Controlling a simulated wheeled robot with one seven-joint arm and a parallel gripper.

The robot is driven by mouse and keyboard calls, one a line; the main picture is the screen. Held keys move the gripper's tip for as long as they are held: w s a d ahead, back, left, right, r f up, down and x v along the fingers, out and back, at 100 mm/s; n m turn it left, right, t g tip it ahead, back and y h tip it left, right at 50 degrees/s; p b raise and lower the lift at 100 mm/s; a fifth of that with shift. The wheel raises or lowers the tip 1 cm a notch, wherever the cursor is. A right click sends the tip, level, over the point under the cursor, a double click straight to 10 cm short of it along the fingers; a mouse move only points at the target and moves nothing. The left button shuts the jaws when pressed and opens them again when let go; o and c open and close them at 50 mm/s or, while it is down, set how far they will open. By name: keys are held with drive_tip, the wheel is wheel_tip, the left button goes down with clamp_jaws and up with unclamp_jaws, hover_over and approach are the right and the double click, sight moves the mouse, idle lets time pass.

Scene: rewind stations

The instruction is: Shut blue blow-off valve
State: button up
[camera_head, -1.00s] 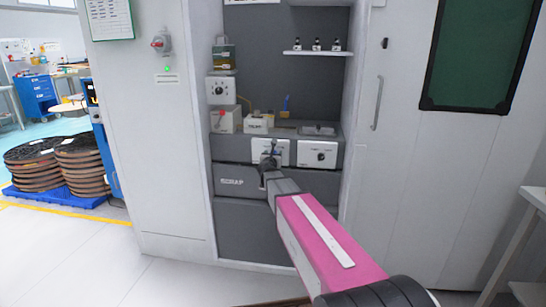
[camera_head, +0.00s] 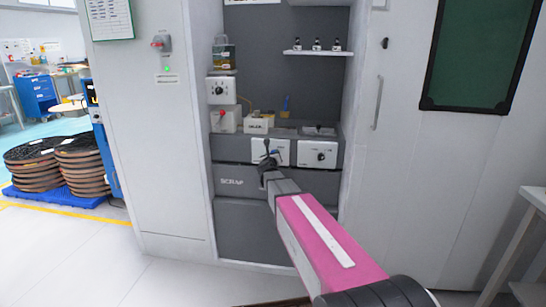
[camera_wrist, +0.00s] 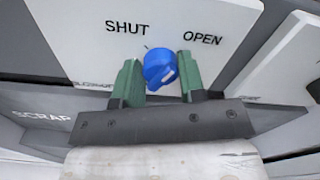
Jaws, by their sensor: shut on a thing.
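The blue blow-off valve knob (camera_wrist: 160,68) is on a white panel (camera_wrist: 95,55) marked SHUT at upper left and OPEN at upper right. A white mark on the knob sits on its lower right side. A short tick on the panel lies just above the knob, toward the word SHUT. My gripper (camera_wrist: 160,85) is shut on the knob, with one green finger on each side. In the head view my gripper (camera_head: 267,158) is at the left white panel (camera_head: 283,147) and mostly covers the knob there.
Another white panel with a black knob (camera_head: 320,155) is just to the right. A grey front marked SCRAP (camera_head: 232,182) lies below. A box with a red knob (camera_head: 222,115) and a dial box (camera_head: 217,90) stand at left. The cabinet's side walls flank the recess.

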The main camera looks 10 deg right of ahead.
drive_tip(key=n, duration=1.4)
drive_tip(key=shift+a+f, duration=0.15)
drive_tip(key=shift+f, duration=0.05)
idle(0.5)
drive_tip(key=o, duration=0.9)
drive_tip(key=v, duration=1)
drive_tip(key=shift+s+a, duration=0.1)
drive_tip(key=shift+s, duration=0.3)
